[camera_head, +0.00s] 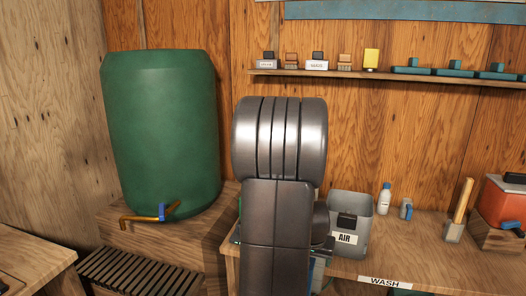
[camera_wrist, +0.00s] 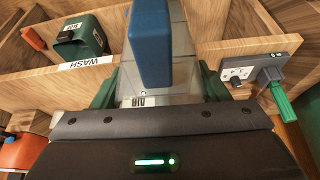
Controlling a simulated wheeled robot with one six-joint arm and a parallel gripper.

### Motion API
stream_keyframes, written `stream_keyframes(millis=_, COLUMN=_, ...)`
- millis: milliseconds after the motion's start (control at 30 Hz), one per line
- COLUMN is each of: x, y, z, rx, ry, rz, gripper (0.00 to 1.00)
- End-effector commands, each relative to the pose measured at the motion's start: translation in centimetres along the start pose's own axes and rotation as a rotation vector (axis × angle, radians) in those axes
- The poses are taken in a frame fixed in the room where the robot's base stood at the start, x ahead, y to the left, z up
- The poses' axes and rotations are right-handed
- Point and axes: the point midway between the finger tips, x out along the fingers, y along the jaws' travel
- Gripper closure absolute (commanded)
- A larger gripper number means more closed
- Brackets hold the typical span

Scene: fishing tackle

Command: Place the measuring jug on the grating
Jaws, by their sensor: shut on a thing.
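My gripper (camera_wrist: 158,92) has green fingers, one on each side of a blue upright part (camera_wrist: 151,45) that I take to be the measuring jug's handle. Greyish surface shows behind it, but I cannot tell how much of that is the jug. In the head view my arm hides most of the gripper and the jug, near the bench's left end. The dark slatted grating (camera_head: 138,272) lies at the lower left, below the green barrel, and its visible slats are bare. The gripper is to the right of the grating. The grating is not visible in the wrist view.
The green barrel (camera_head: 165,130) has a brass tap (camera_head: 150,215) jutting out above the grating. A grey bin (camera_head: 351,225) labelled AIR stands on the bench close to my gripper. In the wrist view a grey unit with a green plug (camera_wrist: 279,102) is at right.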

Motion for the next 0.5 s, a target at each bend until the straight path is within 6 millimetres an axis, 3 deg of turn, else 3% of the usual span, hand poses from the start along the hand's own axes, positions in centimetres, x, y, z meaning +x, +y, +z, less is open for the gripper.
stream_keyframes(millis=267, x=2.5, y=-3.8, z=-0.2, rx=-0.079, ry=-0.002, rz=-0.03, gripper=0.72)
stream_keyframes(millis=500, x=5.4, y=-8.4, z=0.3, rx=-0.171, ry=-0.003, rz=-0.067, gripper=0.72)
